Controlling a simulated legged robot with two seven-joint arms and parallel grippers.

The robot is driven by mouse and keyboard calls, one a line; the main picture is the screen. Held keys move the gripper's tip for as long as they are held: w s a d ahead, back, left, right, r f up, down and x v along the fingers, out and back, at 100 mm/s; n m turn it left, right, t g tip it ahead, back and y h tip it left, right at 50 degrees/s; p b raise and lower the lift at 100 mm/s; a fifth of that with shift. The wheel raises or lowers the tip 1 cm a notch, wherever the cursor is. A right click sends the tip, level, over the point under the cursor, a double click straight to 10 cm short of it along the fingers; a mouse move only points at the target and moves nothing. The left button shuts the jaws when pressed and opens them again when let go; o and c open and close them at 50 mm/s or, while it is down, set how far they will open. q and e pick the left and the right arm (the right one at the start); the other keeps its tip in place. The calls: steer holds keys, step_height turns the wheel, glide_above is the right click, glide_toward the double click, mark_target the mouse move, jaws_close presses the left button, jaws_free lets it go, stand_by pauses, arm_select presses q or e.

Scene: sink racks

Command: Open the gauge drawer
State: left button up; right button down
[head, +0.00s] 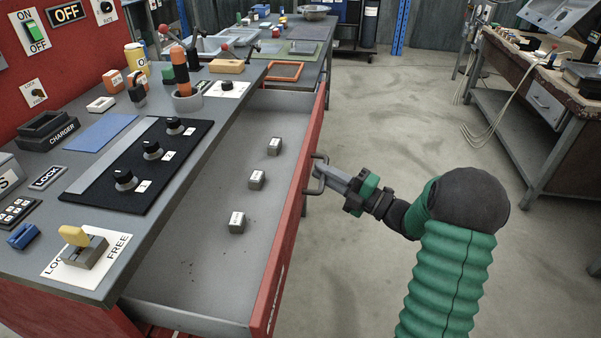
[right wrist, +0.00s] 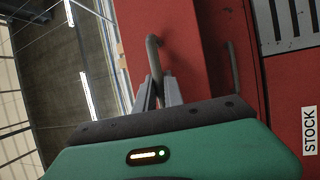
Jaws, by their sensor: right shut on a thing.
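The drawer (head: 205,265) stands pulled out from under the grey bench top in the head view, with its grey inside showing. Its red front (head: 290,215) faces right and carries a metal bar handle (head: 319,174). My right gripper (head: 320,174) is shut on this handle from the right. In the right wrist view the handle (right wrist: 152,45) rises between the finger tips of the gripper (right wrist: 157,85), beside the red front. Several small grey labelled blocks, among them one block (head: 237,222) near the front, sit inside the drawer. My left gripper is not in view.
The bench top (head: 215,105) holds a black knob panel (head: 135,165), a yellow-handled switch (head: 75,236), a charger (head: 48,130) and other small items. Another workbench (head: 540,100) stands at the right. The concrete floor (head: 400,110) between is clear.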

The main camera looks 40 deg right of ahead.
steer(key=shift+s+d+f, duration=0.15)
steer(key=shift+s+d, duration=0.45)
steer(key=shift+s, duration=0.15)
steer(key=shift+s+d+f, duration=0.15)
steer(key=shift+s+d, duration=0.4)
steer(key=shift+s, duration=0.15)
steer(key=c, duration=1.5)
jaws_free()
steer(key=shift+d, duration=0.1)
steer(key=shift+o, duration=0.2)
steer(key=shift+r, duration=0.1)
steer(key=shift+s, duration=0.1)
